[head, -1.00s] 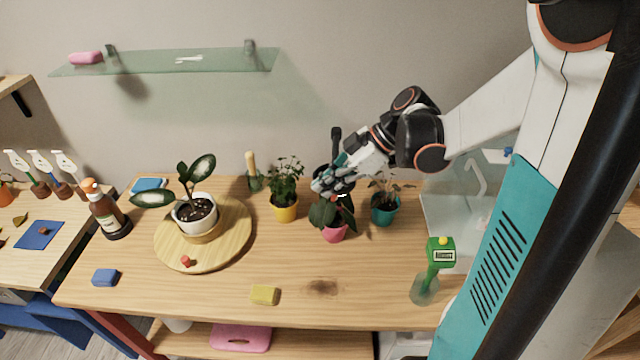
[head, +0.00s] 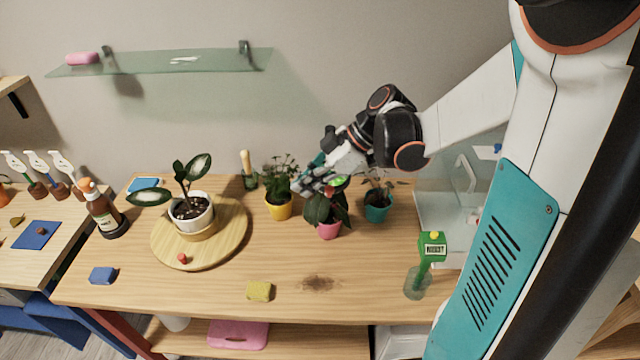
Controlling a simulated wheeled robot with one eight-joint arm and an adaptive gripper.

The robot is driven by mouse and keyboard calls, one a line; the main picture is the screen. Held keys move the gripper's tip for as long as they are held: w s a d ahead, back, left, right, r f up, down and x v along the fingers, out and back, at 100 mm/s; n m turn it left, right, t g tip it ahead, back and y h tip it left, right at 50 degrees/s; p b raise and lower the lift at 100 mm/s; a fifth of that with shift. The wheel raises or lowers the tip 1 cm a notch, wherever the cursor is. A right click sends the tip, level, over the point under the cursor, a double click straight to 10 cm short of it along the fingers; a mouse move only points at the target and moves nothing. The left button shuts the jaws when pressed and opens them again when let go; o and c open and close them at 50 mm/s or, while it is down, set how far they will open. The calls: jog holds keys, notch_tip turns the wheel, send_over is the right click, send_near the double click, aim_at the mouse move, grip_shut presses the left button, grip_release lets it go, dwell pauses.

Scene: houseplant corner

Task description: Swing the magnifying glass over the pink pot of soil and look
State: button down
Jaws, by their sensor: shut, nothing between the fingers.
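The pink pot (head: 328,229) stands on the wooden table with a dark-leaved plant in it, and the leaves hide its soil. My gripper (head: 306,187) is shut and empty, just above and left of that plant. Whether it touches the leaves cannot be told. A small bright green oval (head: 338,181) shows between my gripper and the leaves; I cannot tell if it is the magnifying glass's lens. No clear outline of the magnifying glass shows, and my gripper and wrist cover the space behind the pot.
A yellow pot (head: 279,207) and a teal pot (head: 377,208) flank the pink one closely. A green meter (head: 432,248) stands in a glass at the right. A round wooden board (head: 162,245) bears a white pot at the left. The front middle holds a yellow sponge (head: 259,291).

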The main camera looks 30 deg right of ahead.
jog(key=d+r+p, duration=0.1)
jog(key=d+r, duration=0.6)
jog(key=shift+s+r+p, duration=0.15)
jog(key=shift+r+p, duration=0.05)
jog(key=shift+p, duration=0.15)
dwell(2.0)
